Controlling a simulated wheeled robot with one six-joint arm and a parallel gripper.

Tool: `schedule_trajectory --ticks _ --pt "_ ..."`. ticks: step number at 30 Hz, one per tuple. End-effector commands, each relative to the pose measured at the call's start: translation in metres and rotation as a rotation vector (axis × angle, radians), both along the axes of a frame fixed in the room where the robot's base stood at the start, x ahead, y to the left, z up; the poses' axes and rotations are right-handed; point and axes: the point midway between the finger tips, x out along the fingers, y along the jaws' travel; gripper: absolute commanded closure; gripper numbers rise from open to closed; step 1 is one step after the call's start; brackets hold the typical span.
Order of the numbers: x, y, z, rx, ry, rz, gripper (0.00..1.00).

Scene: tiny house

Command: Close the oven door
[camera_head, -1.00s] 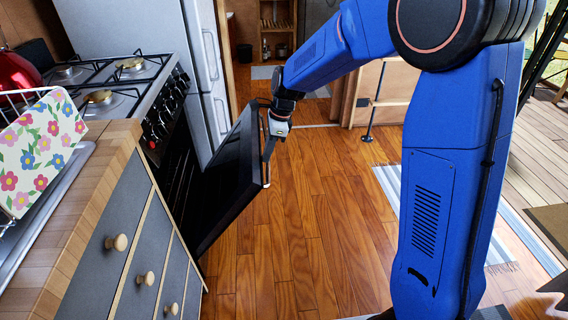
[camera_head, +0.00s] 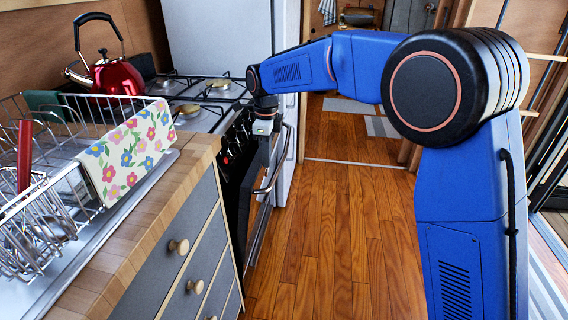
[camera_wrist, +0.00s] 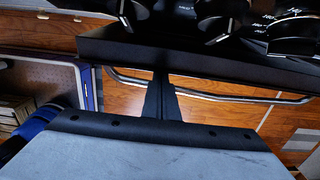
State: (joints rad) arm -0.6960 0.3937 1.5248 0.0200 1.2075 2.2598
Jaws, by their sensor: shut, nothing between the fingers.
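The oven door (camera_head: 257,225) stands steeply upright below the stove (camera_head: 215,110), seen almost edge-on. It looks slightly ajar, but the size of the gap is hard to tell. Its metal handle (camera_head: 273,178) runs along the door's outer side and shows as a long bar in the wrist view (camera_wrist: 225,91). My gripper (camera_head: 267,150) points down at the top of the door, close to the handle. Its dark fingers (camera_wrist: 163,98) are together and empty, crossing the handle's line in the wrist view. Whether they touch the door or handle cannot be told.
A red kettle (camera_head: 115,78) is at the back. The wooden floor (camera_head: 340,240) right of the oven is clear.

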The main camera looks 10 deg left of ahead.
Motion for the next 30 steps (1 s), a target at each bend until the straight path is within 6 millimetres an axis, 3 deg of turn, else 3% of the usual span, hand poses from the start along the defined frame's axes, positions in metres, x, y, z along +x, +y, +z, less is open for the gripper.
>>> schedule_trajectory --ticks 4,12,24,30 --pt "0.0 0.019 0.002 0.001 0.0 0.001 1.0" --pt "0.0 0.03 0.004 0.0 0.0 0.0 1.0" --pt "0.001 0.029 0.004 0.0 0.0 0.0 1.0" --pt "0.011 0.011 0.005 0.001 0.0 -0.002 1.0"
